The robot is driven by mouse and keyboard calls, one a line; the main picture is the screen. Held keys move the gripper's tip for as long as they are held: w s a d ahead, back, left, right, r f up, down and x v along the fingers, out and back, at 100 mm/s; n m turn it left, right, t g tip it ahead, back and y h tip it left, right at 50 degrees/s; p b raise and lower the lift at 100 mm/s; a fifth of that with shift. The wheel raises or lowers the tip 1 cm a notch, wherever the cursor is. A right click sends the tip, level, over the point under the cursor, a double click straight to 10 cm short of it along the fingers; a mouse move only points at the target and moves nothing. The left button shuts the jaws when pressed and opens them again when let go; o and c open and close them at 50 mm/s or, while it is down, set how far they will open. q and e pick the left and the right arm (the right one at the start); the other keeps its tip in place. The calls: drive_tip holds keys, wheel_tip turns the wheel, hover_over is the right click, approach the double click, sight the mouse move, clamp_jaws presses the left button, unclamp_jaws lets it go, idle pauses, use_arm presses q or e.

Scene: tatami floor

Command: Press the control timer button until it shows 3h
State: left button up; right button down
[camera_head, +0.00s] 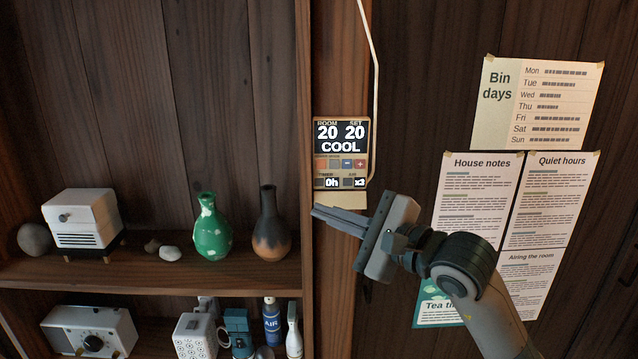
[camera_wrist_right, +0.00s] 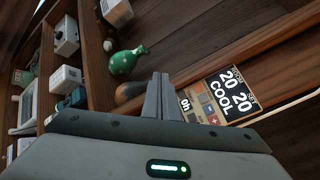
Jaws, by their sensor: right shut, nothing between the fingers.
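The wall control (camera_head: 341,160) is mounted on the wooden post in the middle of the head view. Its screen reads ROOM 20, SET 20, COOL, and the small timer display (camera_head: 332,183) below reads 0h, with x3 at the lower right. A row of small buttons lies between them, including blue minus and red plus. My right gripper (camera_head: 318,213) is shut and empty, just below the control's lower left corner, apart from the buttons as far as I can tell. The control (camera_wrist_right: 224,95) also shows tilted in the right wrist view, right of the shut fingers. My left gripper is not in view.
A shelf (camera_head: 160,272) on the left holds a green vase (camera_head: 212,228), a brown vase (camera_head: 271,225), a white box-shaped device (camera_head: 82,218) and stones. Papers (camera_head: 540,105) hang on the right wall. A pale cable (camera_head: 376,80) runs down beside the control.

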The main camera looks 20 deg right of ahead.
drive_tip(key=shift+w, duration=0.15)
approach(319, 182)
drive_tip(key=w+a, duration=0.3)
drive_tip(key=a, duration=0.2)
drive_tip(key=shift+w+f, duration=0.35)
drive_tip(key=shift+f, duration=0.1)
drive_tip(key=shift+w+d+b, duration=0.15)
drive_tip(key=shift+w+b, duration=0.05)
drive_tip(key=shift+b, duration=0.3)
idle(1.4)
